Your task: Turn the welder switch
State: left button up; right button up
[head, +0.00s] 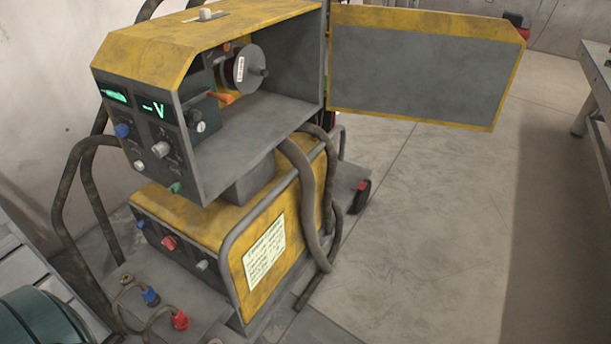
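The welder is a yellow and grey machine with two stacked units. The lower unit (190,213) has a front panel with a red knob (169,243), a small blue control (140,224) and a grey control (202,265). The upper box (150,55) has green displays (153,109), a blue knob (122,130), a grey knob (160,149) and a green control (175,188). I cannot tell which control is the welder switch, or how the red knob is set. Neither of my grippers is in view.
The upper box's side door (425,70) stands wide open to the right. Hoses (300,180) hang beside the welder. Blue (150,296) and red (180,319) connectors sit at the front. A table (597,75) is at the right edge. The floor between (430,220) is clear.

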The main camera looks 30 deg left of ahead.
aim_at(169, 242)
jog(key=j+u, duration=0.15)
jog(key=u, duration=1.7)
